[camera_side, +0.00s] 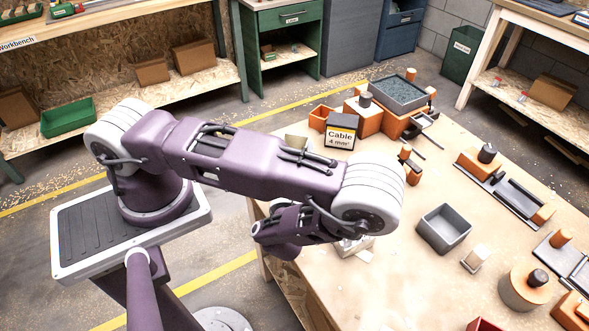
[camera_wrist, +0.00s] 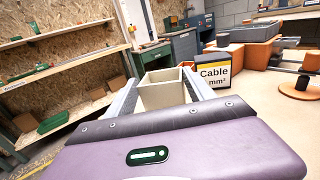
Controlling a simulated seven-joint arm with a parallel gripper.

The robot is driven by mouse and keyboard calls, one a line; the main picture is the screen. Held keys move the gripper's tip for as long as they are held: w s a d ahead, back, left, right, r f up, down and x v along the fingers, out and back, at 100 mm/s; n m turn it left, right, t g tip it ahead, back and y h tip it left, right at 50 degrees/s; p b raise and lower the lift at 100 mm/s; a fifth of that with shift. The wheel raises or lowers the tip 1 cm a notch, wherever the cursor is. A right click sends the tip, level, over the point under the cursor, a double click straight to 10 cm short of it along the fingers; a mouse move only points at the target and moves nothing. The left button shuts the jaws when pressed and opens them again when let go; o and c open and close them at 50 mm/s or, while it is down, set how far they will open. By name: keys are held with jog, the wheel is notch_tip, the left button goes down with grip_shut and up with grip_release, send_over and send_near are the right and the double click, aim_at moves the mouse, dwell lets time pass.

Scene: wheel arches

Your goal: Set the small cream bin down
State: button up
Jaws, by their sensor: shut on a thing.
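The small cream bin (camera_wrist: 163,92) is held between the two pale fingers of my gripper (camera_wrist: 162,86) in the wrist view. It is an open-topped box and looks about upright. My gripper is shut on it from both sides. In the side view the bin (camera_side: 298,137) shows only in part above my forearm, just left of the Cable box (camera_side: 341,131); my fingers are hidden there behind the arm. In the wrist view the Cable box (camera_wrist: 214,72) stands to the right of the bin, with a gap between. I cannot tell whether the bin touches anything below.
Orange blocks (camera_side: 368,117) and a grey tray (camera_side: 399,93) stand behind the Cable box. A grey bin (camera_side: 443,228) is on the table (camera_side: 375,290), with a cream block (camera_side: 477,258) beside it.

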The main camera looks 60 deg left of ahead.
notch_tip(320, 180, down, 6)
jog(key=shift+r, duration=0.1)
jog(key=o, duration=1.3)
jog(key=shift+d, duration=0.15)
jog(key=v, duration=1.1)
jog(key=shift+s+d, duration=0.2)
jog(key=shift+s, duration=0.1)
